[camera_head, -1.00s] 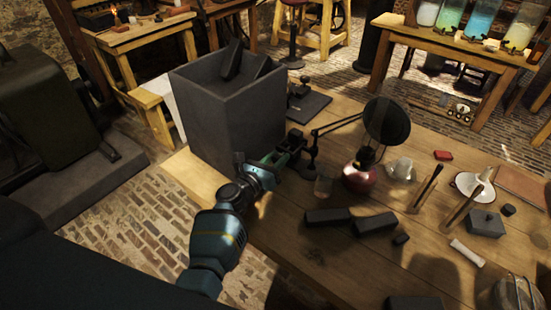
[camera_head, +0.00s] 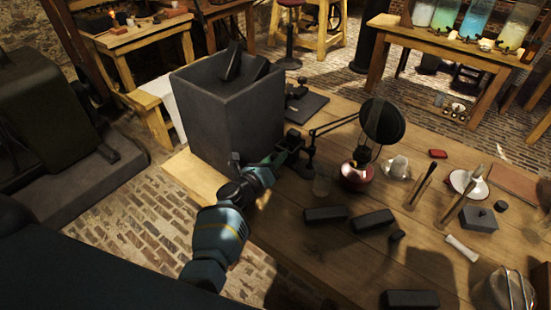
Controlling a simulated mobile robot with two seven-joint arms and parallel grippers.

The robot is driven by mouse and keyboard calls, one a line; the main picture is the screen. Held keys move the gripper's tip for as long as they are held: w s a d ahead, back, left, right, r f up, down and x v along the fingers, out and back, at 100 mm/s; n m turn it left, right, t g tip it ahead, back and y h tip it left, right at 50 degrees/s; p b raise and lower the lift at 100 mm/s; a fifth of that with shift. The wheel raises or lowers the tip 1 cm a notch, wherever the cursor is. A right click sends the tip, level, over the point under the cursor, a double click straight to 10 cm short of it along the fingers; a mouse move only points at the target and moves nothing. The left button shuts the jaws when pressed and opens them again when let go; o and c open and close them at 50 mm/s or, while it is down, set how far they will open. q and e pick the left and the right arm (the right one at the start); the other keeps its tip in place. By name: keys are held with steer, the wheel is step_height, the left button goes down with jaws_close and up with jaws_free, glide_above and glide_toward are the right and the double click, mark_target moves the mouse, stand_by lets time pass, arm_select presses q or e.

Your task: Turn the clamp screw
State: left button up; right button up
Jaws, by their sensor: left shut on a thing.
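My left gripper (camera_head: 281,159) reaches in from the left over the near left edge of the wooden table (camera_head: 330,250). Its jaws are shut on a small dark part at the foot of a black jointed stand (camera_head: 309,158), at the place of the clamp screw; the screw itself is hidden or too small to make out. My right gripper is not in view.
A tall dark open box (camera_head: 230,120) stands close behind my left gripper. The brick floor (camera_head: 130,220) is clear.

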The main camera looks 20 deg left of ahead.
arm_select(q)
steer(key=o, duration=0.8)
steer(key=shift+o, duration=0.9)
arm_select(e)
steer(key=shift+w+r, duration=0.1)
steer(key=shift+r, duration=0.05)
arm_select(q)
steer(key=shift+s, duration=0.15)
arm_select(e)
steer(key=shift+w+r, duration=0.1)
arm_select(q)
steer(key=shift+s+a, duration=0.15)
steer(key=shift+s, duration=0.15)
steer(key=p+v, duration=0.1)
steer(key=v, duration=0.4)
steer(key=shift+s+a, duration=0.1)
steer(key=shift+s, duration=0.2)
steer(key=shift+s+a, duration=0.2)
steer(key=shift+s, duration=0.4)
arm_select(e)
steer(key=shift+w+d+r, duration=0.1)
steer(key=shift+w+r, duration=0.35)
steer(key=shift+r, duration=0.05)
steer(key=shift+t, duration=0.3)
